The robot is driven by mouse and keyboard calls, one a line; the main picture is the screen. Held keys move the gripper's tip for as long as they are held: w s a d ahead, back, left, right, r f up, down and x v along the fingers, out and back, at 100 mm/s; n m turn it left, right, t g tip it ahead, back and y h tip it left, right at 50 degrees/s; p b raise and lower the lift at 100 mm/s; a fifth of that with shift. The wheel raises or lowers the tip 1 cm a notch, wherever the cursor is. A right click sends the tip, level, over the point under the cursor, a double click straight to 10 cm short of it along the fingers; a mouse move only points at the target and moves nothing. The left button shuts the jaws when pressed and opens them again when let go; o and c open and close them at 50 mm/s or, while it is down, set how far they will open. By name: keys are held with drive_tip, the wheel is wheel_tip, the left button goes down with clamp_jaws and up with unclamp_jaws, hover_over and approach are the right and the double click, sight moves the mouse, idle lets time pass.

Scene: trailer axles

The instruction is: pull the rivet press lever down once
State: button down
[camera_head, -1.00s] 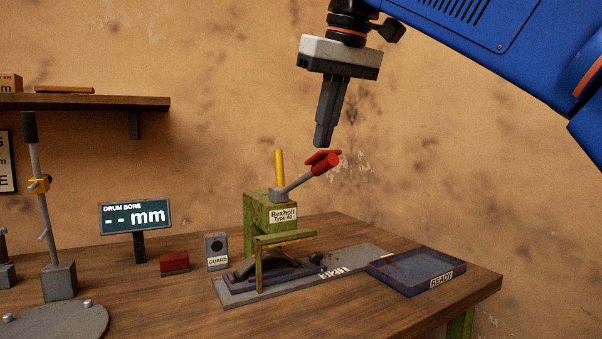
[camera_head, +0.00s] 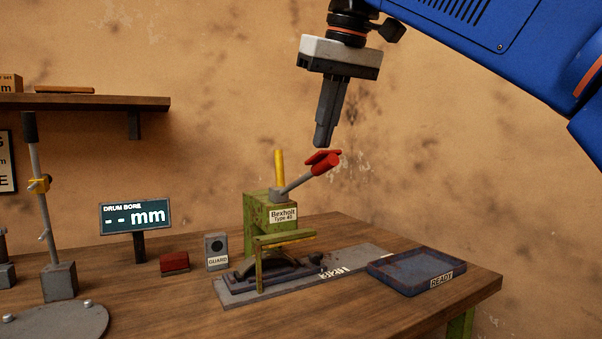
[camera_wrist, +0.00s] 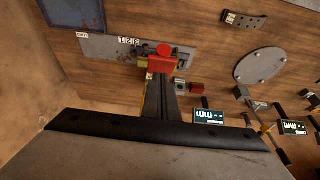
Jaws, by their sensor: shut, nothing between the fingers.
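The green rivet press (camera_head: 268,215), labelled Rexholt Type 40, stands on the wooden bench. Its lever (camera_head: 298,183) slants up to the right and ends in a red handle (camera_head: 325,163). My gripper (camera_head: 322,145) is shut and empty, pointing down just above the red handle. I cannot tell whether the fingertips touch it. In the wrist view the closed fingers (camera_wrist: 160,92) reach toward the red handle (camera_wrist: 163,52), which shows just beyond their tips. A dark curved part (camera_head: 278,264) lies at the press's foot, behind the green guard frame.
A yellow post (camera_head: 279,168) rises beside the lever. A blue READY tray (camera_head: 418,270) lies to the right on the bench (camera_head: 350,310). A GUARD box (camera_head: 216,250), a red block (camera_head: 174,262) and a DRUM BORE display (camera_head: 135,217) stand to the left. The air right of the handle is clear.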

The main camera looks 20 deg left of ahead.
sight(300, 180)
drive_tip(key=shift+f, duration=0.15)
wheel_tip(300, 180, down, 11)
drive_tip(key=shift+f, duration=0.15)
idle(1.1)
idle(0.4)
